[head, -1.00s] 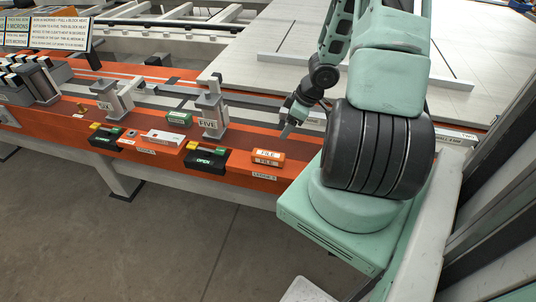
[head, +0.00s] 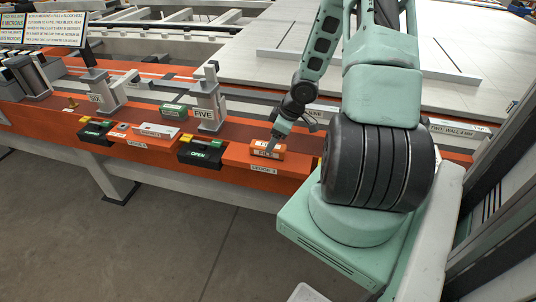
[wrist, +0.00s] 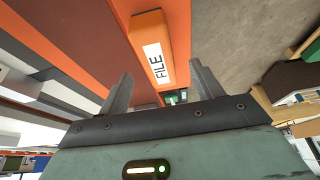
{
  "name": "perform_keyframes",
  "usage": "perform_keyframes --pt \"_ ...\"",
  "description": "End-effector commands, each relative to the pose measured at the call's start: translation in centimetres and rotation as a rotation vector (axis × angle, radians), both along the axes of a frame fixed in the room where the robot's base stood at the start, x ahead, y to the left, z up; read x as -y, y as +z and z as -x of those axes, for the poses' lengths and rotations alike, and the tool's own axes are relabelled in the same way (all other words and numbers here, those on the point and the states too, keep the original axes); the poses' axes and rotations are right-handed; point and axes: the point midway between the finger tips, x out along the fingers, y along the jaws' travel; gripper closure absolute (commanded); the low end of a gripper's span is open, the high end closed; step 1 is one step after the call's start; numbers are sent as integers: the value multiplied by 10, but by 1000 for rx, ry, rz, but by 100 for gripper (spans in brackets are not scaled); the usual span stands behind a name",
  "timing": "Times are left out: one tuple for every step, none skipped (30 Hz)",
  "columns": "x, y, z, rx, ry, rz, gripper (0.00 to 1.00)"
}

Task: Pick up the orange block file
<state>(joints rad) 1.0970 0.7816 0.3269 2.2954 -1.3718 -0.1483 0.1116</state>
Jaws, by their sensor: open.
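The orange block file (head: 259,155) lies on the orange ledge of the jig, with a white label reading FILE. In the wrist view the file (wrist: 165,35) lies beyond and between the two fingers, its label facing the camera. My gripper (head: 272,146) is at the file in the head view and partly covers it. In the wrist view my gripper (wrist: 158,85) is open, with one finger on either side of the file's line. I cannot tell whether the fingers touch it.
A black bin (head: 200,153) marked OPEN is left of the file. A post marked FIVE (head: 207,112), a green block (head: 174,111) and a white block (head: 156,131) stand further left. The floor in front is clear.

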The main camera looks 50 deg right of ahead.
Motion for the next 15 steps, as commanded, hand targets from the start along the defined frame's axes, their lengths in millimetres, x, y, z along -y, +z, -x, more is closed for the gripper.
perform_keyframes --pt "0 -4 -1 0 0 -1 35" --pt "-1 -6 -2 0 1 -1 35" --pt "-1 -10 -4 0 1 -1 35" --pt "-2 -14 -5 -1 2 -1 35" --pt "-2 -18 -6 -1 2 -1 35" --pt "-2 -23 -9 0 3 -1 35" --pt "-3 -28 -11 0 2 0 35" --pt "-3 -33 -14 1 2 -1 35" --pt "-4 -38 -16 1 2 -1 35" --pt "-5 -42 -17 1 4 -1 35" --pt "-5 -45 -18 0 2 0 35" --pt "-6 -47 -19 0 2 0 35" --pt "-6 -48 -20 0 2 0 35" --pt "-6 -48 -20 0 2 0 35" --pt "-6 -47 -21 0 1 0 35"
